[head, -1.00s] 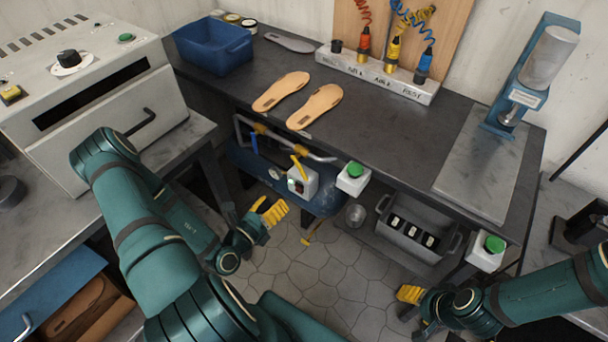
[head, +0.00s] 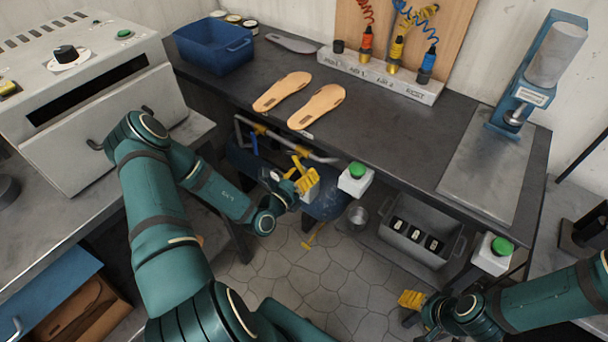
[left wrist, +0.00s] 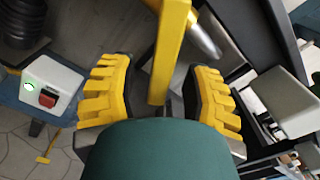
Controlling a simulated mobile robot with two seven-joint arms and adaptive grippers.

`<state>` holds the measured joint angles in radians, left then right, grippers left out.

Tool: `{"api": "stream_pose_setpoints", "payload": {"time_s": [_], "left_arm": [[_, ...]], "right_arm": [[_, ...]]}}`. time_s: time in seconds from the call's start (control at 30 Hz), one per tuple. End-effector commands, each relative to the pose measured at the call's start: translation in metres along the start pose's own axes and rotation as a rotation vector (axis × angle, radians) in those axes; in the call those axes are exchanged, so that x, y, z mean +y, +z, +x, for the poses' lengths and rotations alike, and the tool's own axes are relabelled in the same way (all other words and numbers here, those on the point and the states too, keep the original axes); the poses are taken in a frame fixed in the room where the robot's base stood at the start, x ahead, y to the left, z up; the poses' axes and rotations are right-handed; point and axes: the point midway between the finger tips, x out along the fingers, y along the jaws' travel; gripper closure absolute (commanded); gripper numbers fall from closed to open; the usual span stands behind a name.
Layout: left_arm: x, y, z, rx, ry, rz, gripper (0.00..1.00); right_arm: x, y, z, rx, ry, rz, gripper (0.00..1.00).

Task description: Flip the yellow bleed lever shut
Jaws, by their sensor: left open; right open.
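A yellow lever (left wrist: 171,55) runs down between the fingers of my left gripper in the left wrist view. My left gripper (left wrist: 165,95) is open around it; I cannot tell if a finger touches it. In the head view this gripper (head: 298,178) is at the pipework under the bench, beside the blue tank (head: 325,206), and hides most of the lever. A second, thin yellow piece (head: 314,236) shows low near the floor, also in the left wrist view (left wrist: 46,146). My right gripper (head: 411,299) is open and empty, low at the right.
A white box with a red switch and green light (left wrist: 52,88) is left of my left gripper in the wrist view. A green-button box (head: 356,178) hangs at the bench edge. A grey crate (head: 440,256) and a small metal cup (head: 357,216) are under the bench (head: 385,135).

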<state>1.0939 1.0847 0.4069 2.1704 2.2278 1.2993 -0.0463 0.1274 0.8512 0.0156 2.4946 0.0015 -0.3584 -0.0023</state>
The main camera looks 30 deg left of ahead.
Motion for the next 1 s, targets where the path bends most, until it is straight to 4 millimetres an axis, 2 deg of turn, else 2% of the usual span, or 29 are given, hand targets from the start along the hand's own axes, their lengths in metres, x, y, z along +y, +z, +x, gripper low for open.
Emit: {"api": "stream_pose_setpoints", "payload": {"time_s": [0.17, 0.2, 0.27, 0.3, 0.33, 0.67, 1.0], "left_arm": [[0.0, 0.0, 0.0, 0.0, 0.0, 0.0, 0.52], [0.0, 0.0, 0.0, 0.0, 0.0, 0.0, 0.56], [0.0, 0.0, 0.0, 0.0, 0.0, 0.0, 0.77], [0.0, 0.0, 0.0, 0.0, 0.0, 0.0, 0.91], [0.0, 0.0, 0.0, 0.0, 0.0, 0.0, 1.0], [0.001, 0.0, 0.0, 0.001, 0.001, 0.018, 1.0], [0.009, 0.003, -0.001, 0.003, 0.0, 0.2, 1.0]], "right_arm": [[0.0, 0.0, 0.0, 0.0, 0.0, 0.0, 0.39], [0.0, 0.0, 0.0, 0.0, 0.0, 0.0, 0.39], [0.0, 0.0, 0.0, 0.0, 0.0, 0.0, 0.39], [0.0, 0.0, 0.0, 0.0, 0.0, 0.0, 0.39], [0.0, 0.0, 0.0, 0.0, 0.0, 0.0, 0.39], [-0.001, 0.0, -0.003, -0.001, 0.0, 0.0, 0.39], [-0.009, 0.002, -0.025, -0.011, -0.001, 0.002, 0.39]]}}
